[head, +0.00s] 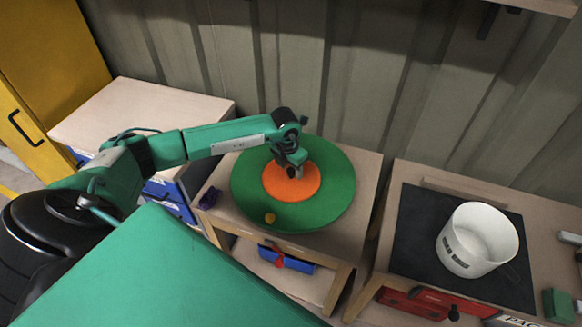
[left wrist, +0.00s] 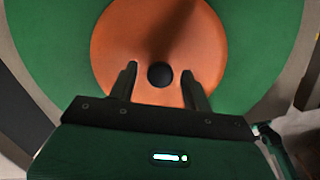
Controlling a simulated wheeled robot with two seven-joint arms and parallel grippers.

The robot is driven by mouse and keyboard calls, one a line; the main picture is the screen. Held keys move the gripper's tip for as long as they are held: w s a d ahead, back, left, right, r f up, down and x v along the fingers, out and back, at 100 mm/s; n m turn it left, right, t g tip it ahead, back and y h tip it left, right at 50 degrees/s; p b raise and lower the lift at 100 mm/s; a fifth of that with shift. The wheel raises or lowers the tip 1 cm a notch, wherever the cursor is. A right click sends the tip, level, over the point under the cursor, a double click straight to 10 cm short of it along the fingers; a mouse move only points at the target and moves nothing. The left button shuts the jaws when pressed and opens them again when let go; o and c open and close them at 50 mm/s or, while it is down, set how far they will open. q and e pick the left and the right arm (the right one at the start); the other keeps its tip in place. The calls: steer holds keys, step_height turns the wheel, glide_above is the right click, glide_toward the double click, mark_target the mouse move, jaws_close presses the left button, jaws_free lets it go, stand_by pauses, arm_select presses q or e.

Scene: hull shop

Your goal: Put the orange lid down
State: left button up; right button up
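The orange lid (head: 292,183) is a flat round disc with a black knob (left wrist: 160,75), lying over the middle of a round green disc (head: 330,211) on the wooden table. My left gripper (head: 290,166) is above the lid, pointing down. In the left wrist view the lid (left wrist: 115,40) fills the middle, and my left gripper (left wrist: 158,82) has its two fingers apart, one on each side of the knob with a gap to each. The gripper is open. In the head view the arm and gripper hide the knob. My right gripper is not in view.
A small yellow-orange round thing (head: 270,218) sits on the green disc's front edge. A white pot (head: 477,240) stands on a dark mat (head: 412,245) at right. A corrugated wall (head: 350,80) stands behind.

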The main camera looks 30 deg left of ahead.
mark_target(292, 170)
arm_select(q)
steer(key=shift+r, duration=0.4)
step_height(292, 170, up, 3)
steer(key=shift+s+r+b, duration=0.1)
steer(key=shift+s+b, duration=0.05)
steer(key=shift+b, duration=0.15)
step_height(292, 170, up, 8)
steer(key=s+b, duration=0.1)
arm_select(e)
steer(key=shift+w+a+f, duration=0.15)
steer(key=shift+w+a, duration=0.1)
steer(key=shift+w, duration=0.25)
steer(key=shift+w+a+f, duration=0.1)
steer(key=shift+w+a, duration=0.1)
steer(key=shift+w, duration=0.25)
arm_select(q)
steer(key=shift+a, duration=0.1)
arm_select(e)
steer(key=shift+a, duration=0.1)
